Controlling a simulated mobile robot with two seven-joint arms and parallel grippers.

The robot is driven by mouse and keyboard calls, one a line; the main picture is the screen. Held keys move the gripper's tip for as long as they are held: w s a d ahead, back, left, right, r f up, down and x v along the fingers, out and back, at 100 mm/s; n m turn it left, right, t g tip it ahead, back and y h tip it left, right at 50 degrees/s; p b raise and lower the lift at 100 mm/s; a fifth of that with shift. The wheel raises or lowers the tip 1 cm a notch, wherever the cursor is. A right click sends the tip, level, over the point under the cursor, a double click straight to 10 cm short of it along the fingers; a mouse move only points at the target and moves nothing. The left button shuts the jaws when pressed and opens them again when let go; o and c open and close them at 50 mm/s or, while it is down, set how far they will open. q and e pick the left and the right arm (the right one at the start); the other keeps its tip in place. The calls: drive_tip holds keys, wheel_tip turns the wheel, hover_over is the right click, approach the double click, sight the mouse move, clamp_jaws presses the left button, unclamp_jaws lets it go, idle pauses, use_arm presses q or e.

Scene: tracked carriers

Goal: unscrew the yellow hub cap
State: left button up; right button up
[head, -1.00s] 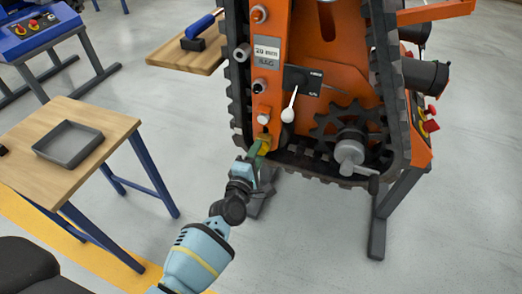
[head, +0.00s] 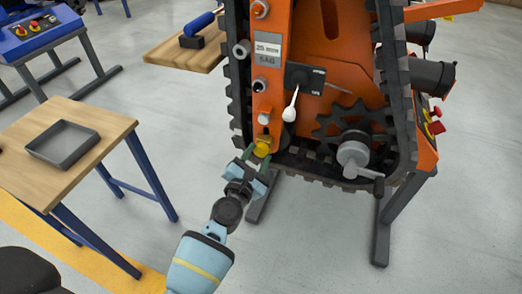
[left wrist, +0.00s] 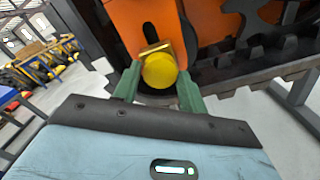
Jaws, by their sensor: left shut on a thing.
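The yellow hub cap (head: 262,149) is at the lower end of the orange plate on the tracked carrier. In the left wrist view the round yellow cap (left wrist: 159,70) sits in front of a brass-coloured block. My left gripper (head: 257,156) reaches it from below, with one green finger on each side. It is shut on the cap; the left wrist view shows the same grip (left wrist: 159,80). The thread behind the cap is hidden. My right gripper is not in view.
The black track (head: 330,176) runs close below and beside the cap. A white-knobbed lever (head: 290,112) and a toothed sprocket (head: 345,125) are nearby. A wooden table with a grey tray (head: 62,145) stands at left. The floor between is clear.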

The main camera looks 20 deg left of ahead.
use_arm(q)
drive_tip(key=o, duration=0.8)
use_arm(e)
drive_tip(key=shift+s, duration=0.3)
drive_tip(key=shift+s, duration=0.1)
use_arm(q)
drive_tip(key=m+p, duration=0.1)
drive_tip(key=m, duration=0.4)
drive_tip(key=shift+r+m, duration=0.15)
drive_tip(key=shift+m, duration=0.15)
drive_tip(key=m+p, duration=0.1)
drive_tip(key=m, duration=0.3)
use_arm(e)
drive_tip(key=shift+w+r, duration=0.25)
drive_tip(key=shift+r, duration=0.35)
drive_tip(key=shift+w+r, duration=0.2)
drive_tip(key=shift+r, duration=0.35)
